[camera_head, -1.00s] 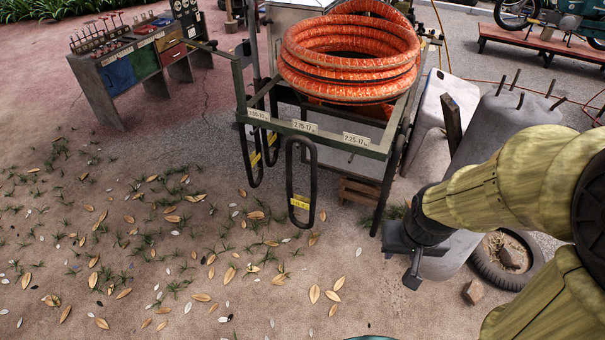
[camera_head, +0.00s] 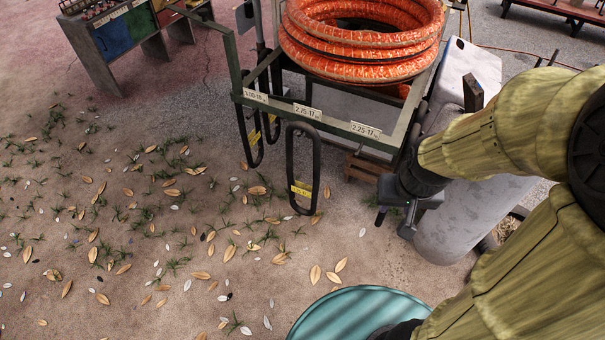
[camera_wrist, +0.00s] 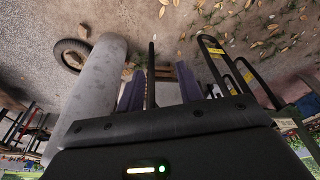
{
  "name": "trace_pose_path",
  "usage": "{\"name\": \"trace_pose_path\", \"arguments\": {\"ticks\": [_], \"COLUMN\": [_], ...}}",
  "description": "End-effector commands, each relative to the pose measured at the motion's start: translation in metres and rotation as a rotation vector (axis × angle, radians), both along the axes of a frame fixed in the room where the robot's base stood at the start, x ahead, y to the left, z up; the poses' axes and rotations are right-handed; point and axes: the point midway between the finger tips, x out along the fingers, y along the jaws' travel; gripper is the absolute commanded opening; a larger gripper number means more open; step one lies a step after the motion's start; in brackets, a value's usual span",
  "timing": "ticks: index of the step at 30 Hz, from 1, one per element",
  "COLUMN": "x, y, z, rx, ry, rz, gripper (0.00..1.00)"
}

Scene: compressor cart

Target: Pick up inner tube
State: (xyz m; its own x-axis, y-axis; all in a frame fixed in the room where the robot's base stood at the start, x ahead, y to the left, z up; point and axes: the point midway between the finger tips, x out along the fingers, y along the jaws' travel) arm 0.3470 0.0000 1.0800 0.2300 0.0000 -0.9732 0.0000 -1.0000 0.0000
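Black inner tubes hang as long loops from the front rail of a green metal cart frame (camera_head: 335,123). The nearest inner tube (camera_head: 315,165) hangs at the middle of the rail and has a yellow tag. Another inner tube (camera_head: 243,130) hangs further left. Tagged loops also show right of the fingers in the wrist view (camera_wrist: 202,45). My gripper (camera_head: 393,220) is by the cart's right front corner, right of the nearest tube and apart from it. Its fingers (camera_wrist: 160,93) are spread. A thin dark upright shows between them in the wrist view; I cannot tell what it is.
A grey tank (camera_head: 470,215) lies right of my gripper and also shows in the wrist view (camera_wrist: 95,85). A tool bench (camera_head: 125,35) stands at the back left. The leaf-strewn ground (camera_head: 150,230) front left is free.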

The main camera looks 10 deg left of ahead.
Motion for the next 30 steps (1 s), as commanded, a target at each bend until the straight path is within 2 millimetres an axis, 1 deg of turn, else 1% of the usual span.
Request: {"name": "trace_pose_path", "arguments": {"ticks": [1,3,5,8,10,11,14,15,17,18,20,21,27,30], "x": [0.000,0.000,0.002,0.010,0.021,0.026,0.046,0.054,0.066,0.072,0.081,0.087,0.106,0.112], "y": [0.000,0.000,0.002,0.012,0.024,0.030,0.054,0.063,0.077,0.086,0.097,0.104,0.132,0.143], "z": [0.000,-0.001,-0.004,-0.018,-0.036,-0.045,-0.082,-0.098,-0.122,-0.137,-0.160,-0.175,-0.242,-0.268], "rx": [0.000,0.001,0.005,0.021,0.042,0.051,0.079,0.086,0.092,0.091,0.083,0.076,0.007,-0.035], "ry": [0.000,0.000,-0.004,-0.018,-0.038,-0.049,-0.096,-0.120,-0.159,-0.186,-0.230,-0.263,-0.469,-0.602], "rz": [0.000,0.000,-0.002,-0.012,-0.028,-0.039,-0.085,-0.109,-0.144,-0.166,-0.199,-0.220,-0.289,-0.298], "gripper": [0.36,0.46,0.46,0.46,0.46,0.46,0.46,0.46,0.46,0.46,0.46,0.46,0.46,0.46]}}
